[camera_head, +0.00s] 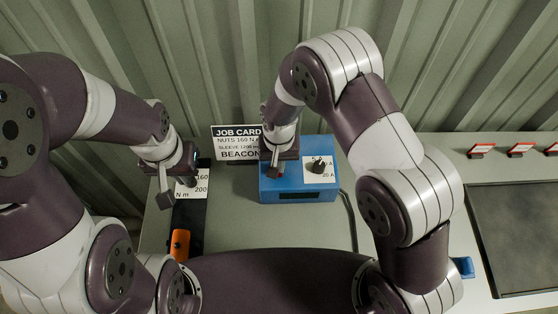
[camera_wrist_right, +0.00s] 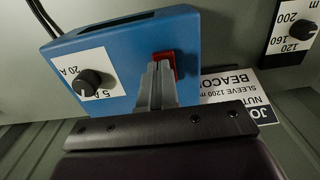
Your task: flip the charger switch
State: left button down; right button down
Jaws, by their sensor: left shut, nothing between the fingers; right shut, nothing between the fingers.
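The charger is a blue box (camera_head: 300,180) on the bench, with a black knob (camera_head: 319,166) on a white 5 A / 20 A label. In the right wrist view the charger (camera_wrist_right: 120,50) also shows its red switch (camera_wrist_right: 172,68), partly hidden behind my right gripper (camera_wrist_right: 158,68). That gripper is shut and empty, its tips at or very near the switch; contact cannot be told. In the head view my right gripper (camera_head: 272,170) is over the charger's left end and hides the switch. My left gripper (camera_head: 166,197) is shut and empty, left of the charger.
A dark device with a torque scale label (camera_head: 197,186) and an orange part (camera_head: 180,244) lies under my left gripper. A job card (camera_head: 236,142) stands behind, left of the charger. A black cable (camera_head: 350,215) runs right of the charger. A dark mat (camera_head: 520,235) lies far right.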

jog(key=shift+f, duration=0.55)
